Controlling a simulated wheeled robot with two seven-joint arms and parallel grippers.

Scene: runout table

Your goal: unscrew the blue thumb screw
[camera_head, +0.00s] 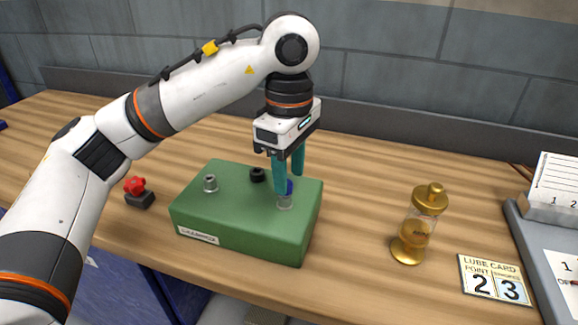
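The blue thumb screw (289,187) sits at the right end of the top of a green block (240,232), above a pale clear collar (284,201). My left gripper (287,182) points straight down over it. Its two teal fingers are at the screw, one in front and one behind to the right. The near finger covers most of the screw, so I cannot tell whether the fingers touch it. My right gripper is not in view.
On the green block are a grey metal fitting (210,183) and a black knob (257,174). A red-knobbed valve (137,190) stands left of the block. A brass oiler (419,222) and a lube card (494,279) are to the right. A grey tray (531,240) lies at the right edge.

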